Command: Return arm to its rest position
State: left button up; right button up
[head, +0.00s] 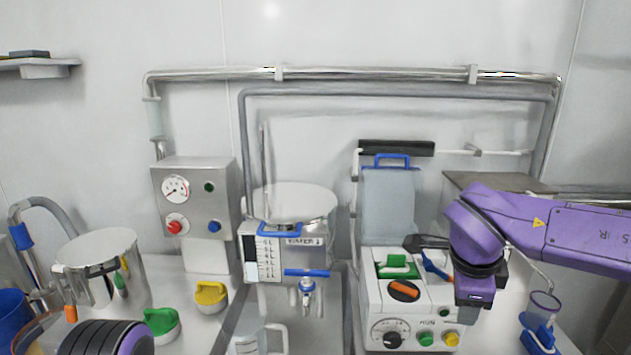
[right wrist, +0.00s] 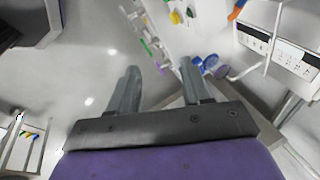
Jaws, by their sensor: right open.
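My purple right arm (head: 565,232) comes in from the right in the head view, its wrist bent down over the right side of the white control unit. My right gripper (right wrist: 158,72) shows in the right wrist view with its two grey fingers apart and nothing between them. Beyond the fingers are pale floor and the edge of a bench with small items. In the head view the fingers are hard to make out beside the wrist. Part of my left arm (head: 105,338) shows at the lower left; its gripper is out of view.
The white control unit (head: 372,318) stands close left of my right wrist. A blue holder with a clear cup (head: 541,308) stands to its right. A steel tank (head: 290,203), gauge box (head: 190,195) and steel pot (head: 108,262) are further left. Pipes run along the back wall.

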jog(key=w+d+f+n+t+h, duration=0.1)
jog(key=w+d+f+t+h, duration=0.1)
jog(key=f, duration=0.5)
jog(key=w+d+f+n+t+h, duration=0.1)
jog(key=d+f+t+h, duration=0.1)
jog(key=f, duration=0.5)
jog(key=s+a+f+n+t+y, duration=0.1)
jog(key=s+f+n, duration=0.2)
jog(key=f, duration=0.4)
jog(key=s+f+n+y, duration=0.1)
jog(key=s+f+n, duration=0.2)
jog(key=f, duration=0.4)
jog(key=s+f+n+g, duration=0.1)
jog(key=s+f+n, duration=0.1)
jog(key=s+f, duration=0.3)
jog(key=s+d+f+n+g+y, duration=0.1)
jog(key=s+f, duration=0.4)
jog(key=s, duration=0.6)
jog(key=s+d+f+n+g, duration=0.1)
jog(key=s+f+n+g, duration=0.2)
jog(key=s, duration=0.5)
notch_tip(320, 180, down, 2)
jog(key=shift+s+n, duration=0.2)
jog(key=shift+n, duration=0.4)
